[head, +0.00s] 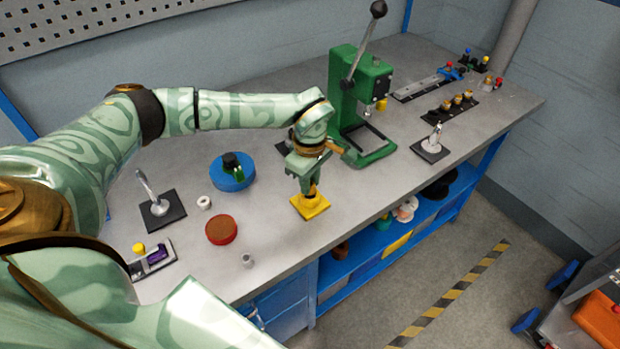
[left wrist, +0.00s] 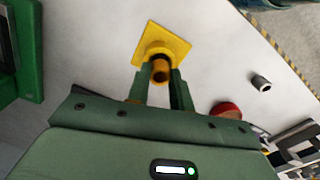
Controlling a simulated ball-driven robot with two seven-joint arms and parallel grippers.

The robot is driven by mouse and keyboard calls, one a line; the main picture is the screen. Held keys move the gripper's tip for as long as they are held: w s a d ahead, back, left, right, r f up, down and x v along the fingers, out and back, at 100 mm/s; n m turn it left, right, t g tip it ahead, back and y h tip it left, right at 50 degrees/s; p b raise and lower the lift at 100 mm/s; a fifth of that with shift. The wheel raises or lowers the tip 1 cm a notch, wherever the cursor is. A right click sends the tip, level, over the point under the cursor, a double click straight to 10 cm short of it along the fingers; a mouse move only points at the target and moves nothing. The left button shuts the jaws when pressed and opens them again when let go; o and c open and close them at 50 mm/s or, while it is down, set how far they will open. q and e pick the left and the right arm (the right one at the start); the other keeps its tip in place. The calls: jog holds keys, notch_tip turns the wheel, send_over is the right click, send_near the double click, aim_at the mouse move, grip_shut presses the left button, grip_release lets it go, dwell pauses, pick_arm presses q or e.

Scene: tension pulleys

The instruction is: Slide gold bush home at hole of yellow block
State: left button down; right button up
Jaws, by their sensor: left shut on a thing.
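The yellow block (head: 312,207) lies flat on the bench near its front edge, below my left gripper. It also shows in the left wrist view (left wrist: 172,43). My left gripper (head: 310,190) points down and is shut on the gold bush (left wrist: 160,70). The bush is between the fingertips, over the middle of the yellow block. A dark ring shows between the bush and the block in the left wrist view. The hole is hidden, and I cannot tell how deep the bush sits. My right gripper is not in view.
A green press (head: 365,90) stands behind and right of my left gripper. A blue round dish (head: 232,183), a red disc (head: 221,230), a white ring (head: 204,202) and a small grey cylinder (head: 247,261) are to the left. A peg on a black plate (head: 432,149) stands at right.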

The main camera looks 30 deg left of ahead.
pick_arm(q)
jog(key=shift+f, duration=0.2)
jog(key=shift+f+b, duration=0.55)
jog(key=shift+f, duration=0.25)
jog(key=shift+s+f, duration=0.1)
jog(key=c, duration=1.2)
grip_release()
jog(key=shift+f, duration=0.1)
jog(key=shift+o, duration=0.2)
jog(key=shift+s, duration=0.1)
